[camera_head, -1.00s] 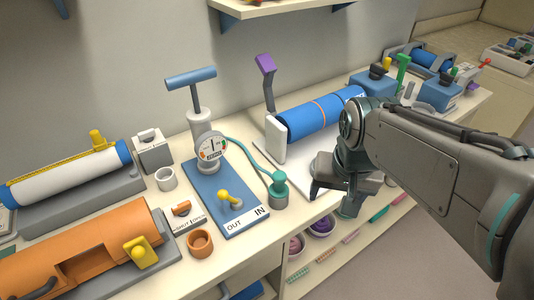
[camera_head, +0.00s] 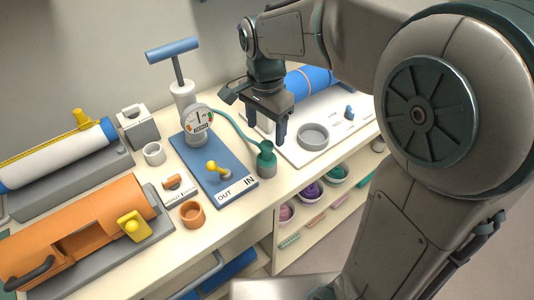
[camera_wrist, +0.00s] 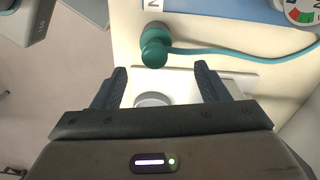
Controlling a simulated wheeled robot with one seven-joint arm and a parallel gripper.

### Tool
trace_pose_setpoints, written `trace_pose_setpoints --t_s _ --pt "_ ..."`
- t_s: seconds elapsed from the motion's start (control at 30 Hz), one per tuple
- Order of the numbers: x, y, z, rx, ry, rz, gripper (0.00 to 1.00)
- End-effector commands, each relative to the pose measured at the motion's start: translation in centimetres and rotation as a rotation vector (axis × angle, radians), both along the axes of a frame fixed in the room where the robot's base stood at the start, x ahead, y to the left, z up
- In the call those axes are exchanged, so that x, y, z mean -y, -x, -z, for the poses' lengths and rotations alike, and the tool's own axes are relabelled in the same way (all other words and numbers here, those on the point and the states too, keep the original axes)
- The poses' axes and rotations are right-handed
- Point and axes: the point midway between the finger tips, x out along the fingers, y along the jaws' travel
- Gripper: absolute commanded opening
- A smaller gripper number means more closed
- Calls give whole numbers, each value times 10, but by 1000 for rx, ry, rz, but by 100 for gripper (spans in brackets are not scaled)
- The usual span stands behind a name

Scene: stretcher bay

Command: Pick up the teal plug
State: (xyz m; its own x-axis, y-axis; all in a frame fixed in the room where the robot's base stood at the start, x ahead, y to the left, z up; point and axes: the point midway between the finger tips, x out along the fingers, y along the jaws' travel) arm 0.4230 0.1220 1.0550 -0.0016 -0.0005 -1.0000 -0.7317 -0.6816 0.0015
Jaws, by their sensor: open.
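The teal plug (camera_head: 266,150) stands upright in a darker teal holder (camera_head: 267,169) near the table's front edge, beside the blue board (camera_head: 212,170). A teal hose runs from the plug back to the round gauge (camera_head: 197,119). In the wrist view the plug (camera_wrist: 155,50) sits beyond the fingertips, roughly between them in the picture. My gripper (camera_head: 266,130) points down, open and empty, above and a little behind the plug. The wrist view also shows my open gripper (camera_wrist: 160,72). No contact with the plug shows.
A white board with a grey round dish (camera_head: 313,137) and a blue cylinder (camera_head: 309,84) lies right of the plug. A yellow lever (camera_head: 214,168), an orange cup (camera_head: 192,214) and a blue-handled pump (camera_head: 182,88) stand to the left. Shelf bowls sit below the front edge.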

Motion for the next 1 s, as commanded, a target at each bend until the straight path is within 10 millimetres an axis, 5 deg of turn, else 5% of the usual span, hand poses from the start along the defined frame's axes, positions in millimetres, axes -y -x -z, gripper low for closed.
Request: trace_pose_setpoints --t_s 0.6,0.87,1.0 --pt "3 7 70 -1 1 -2 68" --pt "2 7 73 2 -1 -2 68" --pt "2 7 73 2 -1 -2 37"
